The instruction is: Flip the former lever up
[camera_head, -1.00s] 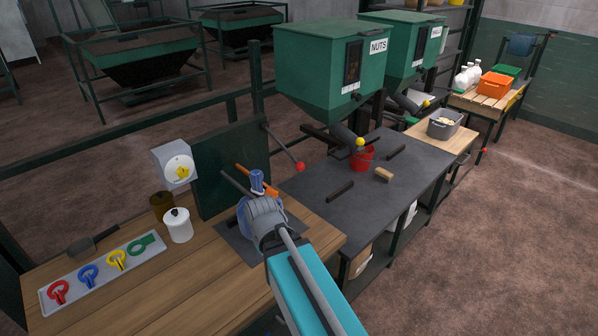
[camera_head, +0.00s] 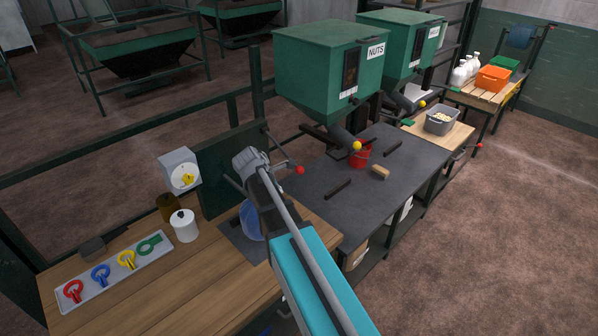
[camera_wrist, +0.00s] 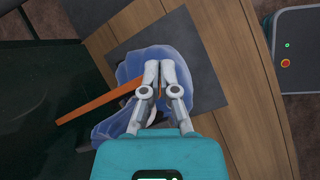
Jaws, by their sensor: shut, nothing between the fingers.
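A rod with a red ball knob (camera_head: 299,170) reaches out from the dark green panel (camera_head: 214,180) in the head view; I cannot tell for sure that it is the former lever. An orange bar (camera_wrist: 95,108) slants from the dark panel across a translucent blue bag (camera_wrist: 115,128) in the wrist view. The bag (camera_head: 250,217) also shows in the head view, partly behind my arm. My gripper (camera_wrist: 160,72) is shut and empty, with its fingertips over the bag near the bar's right end. I cannot tell whether they touch.
A white pot (camera_head: 184,226), a brown pot (camera_head: 170,207) and a tray (camera_head: 95,292) of coloured rings are on the wooden bench. A red bucket (camera_head: 359,158) sits under the nuts hopper (camera_head: 325,75).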

